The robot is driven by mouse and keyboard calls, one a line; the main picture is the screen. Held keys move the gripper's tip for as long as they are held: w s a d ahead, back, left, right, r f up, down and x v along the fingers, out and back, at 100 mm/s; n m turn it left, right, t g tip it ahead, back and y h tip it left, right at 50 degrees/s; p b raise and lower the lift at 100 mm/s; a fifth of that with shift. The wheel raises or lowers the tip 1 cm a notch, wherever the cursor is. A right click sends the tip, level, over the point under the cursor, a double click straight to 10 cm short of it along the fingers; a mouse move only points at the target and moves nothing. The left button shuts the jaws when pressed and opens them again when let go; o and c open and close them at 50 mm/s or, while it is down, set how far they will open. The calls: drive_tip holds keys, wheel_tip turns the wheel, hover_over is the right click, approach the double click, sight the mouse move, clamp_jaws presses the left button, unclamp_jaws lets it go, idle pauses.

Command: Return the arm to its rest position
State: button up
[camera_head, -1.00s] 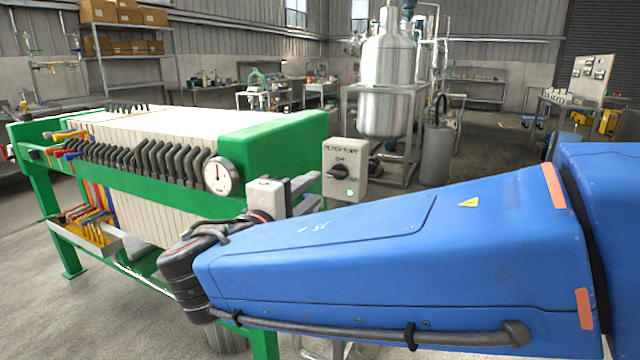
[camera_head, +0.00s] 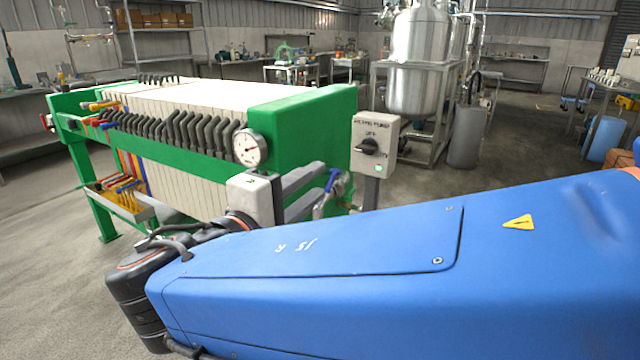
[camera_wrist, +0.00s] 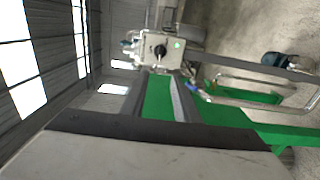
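My arm lies across the lower right of the head view, its blue link in front and its black wrist at lower left. My gripper (camera_head: 318,183) points right, in front of the green end of the filter press in the picture. Its two grey fingers stand apart with nothing seen between them. In the wrist view my gripper (camera_wrist: 160,80) also shows spread fingers, with green press frame visible beyond the gap. No rest mark or cradle is visible.
The green filter press (camera_head: 300,115) with its round gauge (camera_head: 250,148) stands close behind my gripper. A grey switch box (camera_head: 374,144) with a black knob and green light stands right of it. A steel tank (camera_head: 418,60) is farther back. Open floor lies at left.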

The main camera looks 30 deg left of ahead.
drive_tip(key=w+d+f+m+g+h, duration=0.2)
drive_tip(key=w+d+f+g, duration=0.15)
drive_tip(key=d, duration=0.65)
drive_tip(key=w+d+f+m+g+h, duration=0.1)
drive_tip(key=w+d+f+m+g, duration=0.3)
drive_tip(key=d, duration=0.7)
drive_tip(key=w+d+f+g+h, duration=0.15)
drive_tip(key=w+d, duration=0.35)
drive_tip(key=d, duration=0.5)
drive_tip(key=s+d+f+m+g, duration=0.2)
drive_tip(key=d+f, duration=0.2)
drive_tip(key=d, duration=0.3)
drive_tip(key=s+d+f+m+g, duration=0.1)
drive_tip(key=s+d+f+g, duration=0.15)
drive_tip(key=d, duration=0.45)
drive_tip(key=s+d+f+m+y, duration=0.5)
drive_tip(key=s+d+f+m, duration=0.2)
drive_tip(key=s, duration=0.4)
drive_tip(key=shift+s+d+f+m+y, duration=0.15)
drive_tip(key=shift+d+f+m+y, duration=0.2)
drive_tip(key=shift+f+m, duration=0.25)
drive_tip(key=shift+a, duration=0.15)
